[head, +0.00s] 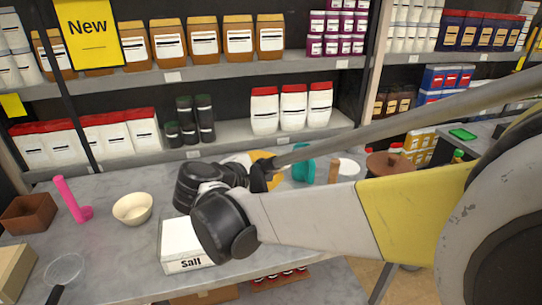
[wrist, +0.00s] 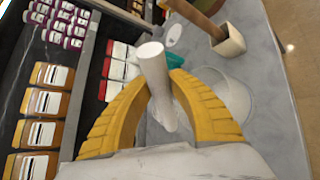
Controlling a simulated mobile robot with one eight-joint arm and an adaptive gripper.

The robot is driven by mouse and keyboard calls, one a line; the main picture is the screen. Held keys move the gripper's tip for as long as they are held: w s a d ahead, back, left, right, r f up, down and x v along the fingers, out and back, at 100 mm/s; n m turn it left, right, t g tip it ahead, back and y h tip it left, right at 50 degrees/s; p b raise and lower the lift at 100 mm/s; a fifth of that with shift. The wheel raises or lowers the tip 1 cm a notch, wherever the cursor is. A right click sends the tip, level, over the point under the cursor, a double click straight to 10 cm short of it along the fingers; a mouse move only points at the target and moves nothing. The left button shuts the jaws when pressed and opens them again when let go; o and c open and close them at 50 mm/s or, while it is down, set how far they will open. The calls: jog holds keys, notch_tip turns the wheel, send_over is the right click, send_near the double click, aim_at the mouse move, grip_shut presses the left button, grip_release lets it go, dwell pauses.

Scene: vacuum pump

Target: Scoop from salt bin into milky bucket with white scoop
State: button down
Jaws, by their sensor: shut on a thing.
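My gripper (wrist: 162,80) has yellow fingers closed on the white scoop (wrist: 152,62), seen as a pale cylindrical piece between them in the wrist view. In the head view my arm covers most of the gripper and the scoop. The salt bin (head: 186,243), a white box labelled "Salt", stands on the counter's near side, partly behind my arm; its inside is hidden. A translucent bucket, apparently the milky bucket (wrist: 237,97), stands on the counter to the right of the fingers in the wrist view. In the head view I cannot make out the bucket clearly.
A teal container (head: 303,171) and a brown lidded pot (head: 388,166) stand to the right. Loaded shelves (head: 225,70) rise behind.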

jog(key=shift+s+d+f+m+b, duration=0.35)
jog(key=shift+d+f+m, duration=0.05)
dwell(0.6)
jog(key=shift+s+d+f+m+t+y+b, duration=0.15)
jog(key=shift+f+m+t+b, duration=0.05)
jog(key=shift+f+b, duration=0.3)
jog(key=shift+s+d+f+m+t+y+b, duration=0.1)
jog(key=shift+s+d+f+m+t+b, duration=0.1)
jog(key=shift+f+b, duration=0.25)
jog(key=shift+s+d+f+m+t+y+b, duration=0.1)
jog(key=shift+d+f+m+t+y+b, duration=0.1)
jog(key=shift+f+b, duration=0.25)
jog(key=shift+s+d+f+m+t+b, duration=0.2)
jog(key=shift+f+m+b, duration=0.1)
jog(key=shift+f+b, duration=0.1)
jog(key=shift+s+d+f+m+t+b, duration=0.15)
jog(key=shift+f+m+t+b, duration=0.05)
jog(key=shift+f+m+b, duration=0.15)
dwell(0.6)
jog(key=shift+s+d+f+m+t+y+b, duration=0.25)
jog(key=shift+s+d+f+m+t+b, duration=0.25)
jog(key=shift+s+d+f+b, duration=0.35)
dwell(0.6)
jog(key=shift+s+d+f+m+t+b, duration=0.2)
jog(key=shift+f+m+t+b, duration=0.15)
jog(key=shift+f+m+b, duration=0.65)
jog(key=shift+s+d+f+m+t+b, duration=0.15)
jog(key=shift+f+m+t+b, duration=0.4)
jog(key=shift+b, duration=0.7)
dwell(0.5)
